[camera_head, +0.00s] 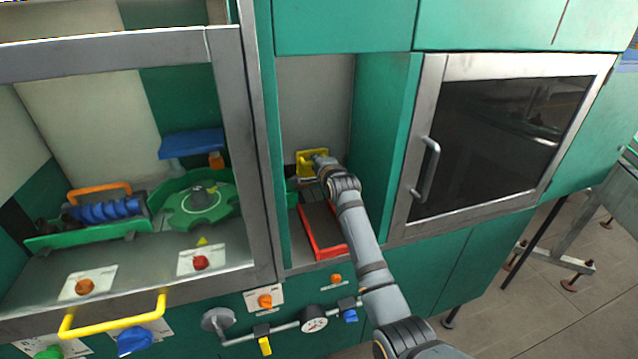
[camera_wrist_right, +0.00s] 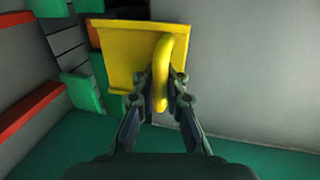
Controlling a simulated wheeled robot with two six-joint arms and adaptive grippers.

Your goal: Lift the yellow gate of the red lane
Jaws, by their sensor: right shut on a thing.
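The yellow gate (camera_head: 306,157) stands at the back of the open bay in the head view, at the far end of the red lane (camera_head: 327,251). In the right wrist view the yellow gate (camera_wrist_right: 125,50) is a plate with a curved yellow handle (camera_wrist_right: 163,70). My right gripper (camera_wrist_right: 165,98) is shut on that handle, one finger on each side of it. In the head view my right gripper (camera_head: 322,163) covers part of the gate. How high the gate stands above the lane cannot be told. My left gripper is out of view.
Green walls (camera_head: 383,145) close in the bay on the right. A grey-framed door with a handle (camera_head: 427,168) stands right of it. On the left, a glazed case holds a green wheel (camera_head: 203,212) and a blue roller (camera_head: 105,210). Knobs and a gauge (camera_head: 314,319) line the front below.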

